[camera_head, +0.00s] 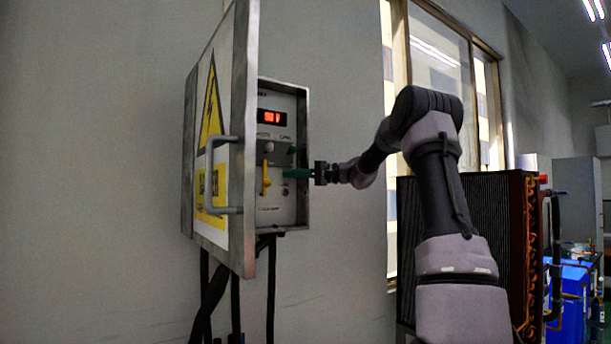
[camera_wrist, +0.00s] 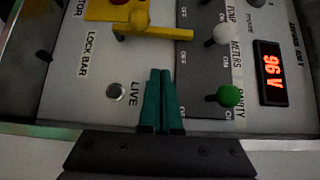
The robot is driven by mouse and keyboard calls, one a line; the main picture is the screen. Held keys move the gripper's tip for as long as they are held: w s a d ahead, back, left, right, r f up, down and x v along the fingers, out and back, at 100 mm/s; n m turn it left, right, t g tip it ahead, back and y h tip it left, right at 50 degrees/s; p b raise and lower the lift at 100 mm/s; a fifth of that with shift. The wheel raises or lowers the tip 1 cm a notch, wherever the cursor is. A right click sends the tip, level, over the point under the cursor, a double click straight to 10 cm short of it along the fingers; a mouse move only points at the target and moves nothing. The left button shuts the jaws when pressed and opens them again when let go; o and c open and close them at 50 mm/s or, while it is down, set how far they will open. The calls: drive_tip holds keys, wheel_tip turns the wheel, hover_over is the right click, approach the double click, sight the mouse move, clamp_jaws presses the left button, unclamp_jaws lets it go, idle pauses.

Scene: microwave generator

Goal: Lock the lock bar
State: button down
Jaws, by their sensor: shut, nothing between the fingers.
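The yellow lock bar (camera_head: 266,180) is upright on the panel inside the open box in the head view. In the wrist view the lock bar (camera_wrist: 165,33) lies across the upper middle, near its LOCK BAR label (camera_wrist: 86,52), with a rounded yellow knob at its left part. My gripper (camera_head: 286,172) reaches into the box from the right. Its green fingers (camera_wrist: 160,73) are together with nothing between them. In the wrist view the fingertips point at the bar, with a gap below it. I cannot tell the depth between fingertips and panel.
A white knob (camera_wrist: 222,35) and a green knob (camera_wrist: 230,96) stand right of the bar in the wrist view, by a red display (camera_wrist: 272,72). A LIVE indicator (camera_wrist: 115,92) is left of my fingers. The box door (camera_head: 243,140) stands open at the left, with a handle (camera_head: 209,178).

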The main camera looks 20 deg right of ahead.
drive_tip(key=shift+s+a, duration=0.15)
drive_tip(key=shift+a, duration=1.15)
drive_tip(key=shift+s+a, duration=0.15)
drive_tip(key=shift+a, duration=1.1)
drive_tip(key=shift+a+r, duration=0.1)
drive_tip(key=shift+a, duration=0.1)
drive_tip(key=shift+s+a+r+n+h, duration=0.1)
drive_tip(key=shift+a+n+h, duration=0.05)
drive_tip(key=shift+n+h, duration=0.2)
drive_tip(key=shift+s+a+r+n+g+h, duration=0.15)
drive_tip(key=shift+a+n+g+h, duration=0.1)
drive_tip(key=shift+a+n+h, duration=0.2)
drive_tip(key=shift+s+a+r+n+g+h, duration=0.15)
drive_tip(key=shift+a+n+g+h, duration=0.1)
drive_tip(key=shift+a+n+h, duration=0.15)
drive_tip(key=shift+s+a+f+n+t+h, duration=0.15)
drive_tip(key=shift+s+a+f+n+h, duration=0.25)
drive_tip(key=shift+a+f+n+h, duration=0.75)
drive_tip(key=shift+s+a+f+n+t+h, duration=0.1)
drive_tip(key=shift+s+a+f+n+h, duration=0.45)
drive_tip(key=shift+a+h, duration=1.05)
drive_tip(key=shift+s+a+f+n+t+h, duration=0.2)
drive_tip(key=shift+a+f+n+h, duration=0.25)
drive_tip(key=shift+a+n+h, duration=0.95)
drive_tip(key=shift+s+d+f+m+h, duration=0.1)
drive_tip(key=shift+d+f+m+h, duration=0.1)
drive_tip(key=shift+d+m+h, duration=0.1)
